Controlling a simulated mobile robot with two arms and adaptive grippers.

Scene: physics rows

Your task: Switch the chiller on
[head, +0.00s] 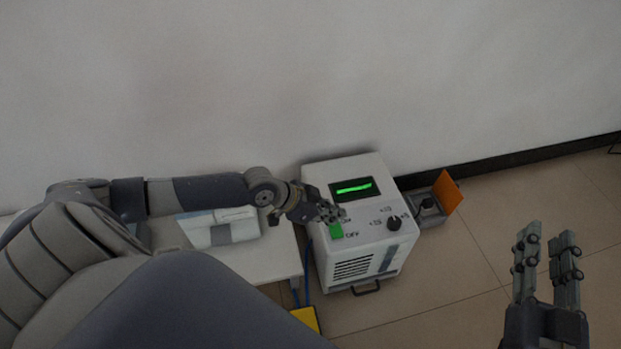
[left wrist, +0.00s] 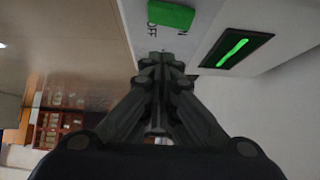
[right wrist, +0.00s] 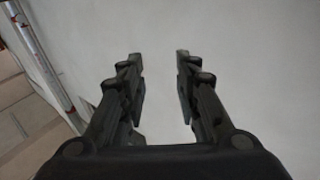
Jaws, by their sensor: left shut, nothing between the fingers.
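The chiller (head: 345,247) is a white box on the floor against the wall. Its dark display (head: 354,189) shows a lit green bar, also seen in the left wrist view (left wrist: 236,49). A green switch (head: 336,230) sits on its top panel between ON and OFF labels; it also shows in the left wrist view (left wrist: 171,14). A black knob (head: 394,222) is to its right. My left gripper (head: 335,213) is shut and empty, over the panel just beside the switch; contact cannot be told. My right gripper (head: 544,238) is open and empty, right of the chiller.
A white table (head: 255,262) with a white and grey box (head: 220,228) stands left of the chiller. A small grey unit with an orange plate (head: 447,192) is at its right. A yellow object (head: 305,318) lies below the table edge. Floor at right is clear.

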